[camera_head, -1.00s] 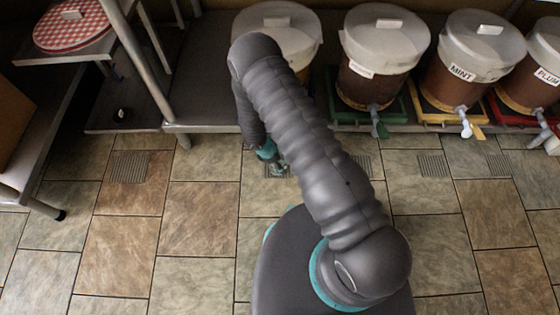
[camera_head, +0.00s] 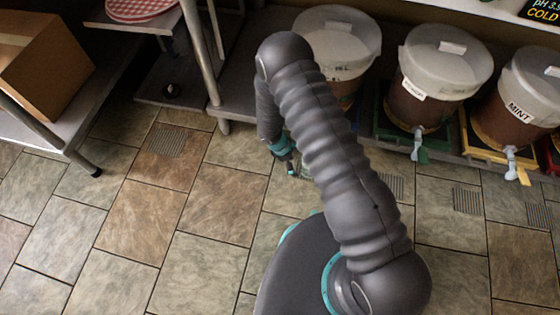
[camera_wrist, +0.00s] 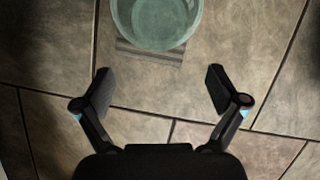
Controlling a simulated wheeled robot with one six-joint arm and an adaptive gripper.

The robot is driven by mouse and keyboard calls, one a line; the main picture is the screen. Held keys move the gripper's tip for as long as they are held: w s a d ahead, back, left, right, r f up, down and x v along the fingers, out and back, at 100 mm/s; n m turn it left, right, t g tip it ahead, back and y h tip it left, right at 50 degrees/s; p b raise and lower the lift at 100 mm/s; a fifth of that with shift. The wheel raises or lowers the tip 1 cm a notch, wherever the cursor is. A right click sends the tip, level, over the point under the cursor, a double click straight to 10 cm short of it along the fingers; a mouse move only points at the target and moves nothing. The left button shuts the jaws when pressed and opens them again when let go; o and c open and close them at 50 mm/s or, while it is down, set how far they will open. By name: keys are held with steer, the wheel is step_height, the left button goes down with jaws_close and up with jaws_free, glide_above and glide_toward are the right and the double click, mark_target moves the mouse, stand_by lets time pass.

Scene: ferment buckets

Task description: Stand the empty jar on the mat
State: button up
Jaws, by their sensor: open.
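A clear, greenish glass jar (camera_wrist: 155,22) shows at the top of the wrist view, cut off by the frame edge, with the tiled floor and a floor grating behind it. It looks empty. My gripper (camera_wrist: 158,82) is open, and its two fingers are spread below the jar in that view, apart from it. In the head view my gripper (camera_head: 290,164) is low at the end of the arm, partly hidden by the arm. A round red-and-white checked mat (camera_head: 142,8) lies on a shelf at the top left, cut off by the frame.
Several labelled buckets, one marked MINT (camera_head: 515,95), stand along a low shelf on coloured trays, their taps over the front edge. A cardboard box (camera_head: 45,60) sits on a metal table (camera_head: 60,135) at left. Metal posts and legs stand between. The tiled floor at lower left is clear.

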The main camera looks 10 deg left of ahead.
steer(key=a, duration=0.2)
steer(key=s+a, duration=0.1)
steer(key=a, duration=0.2)
steer(key=shift+a, duration=0.25)
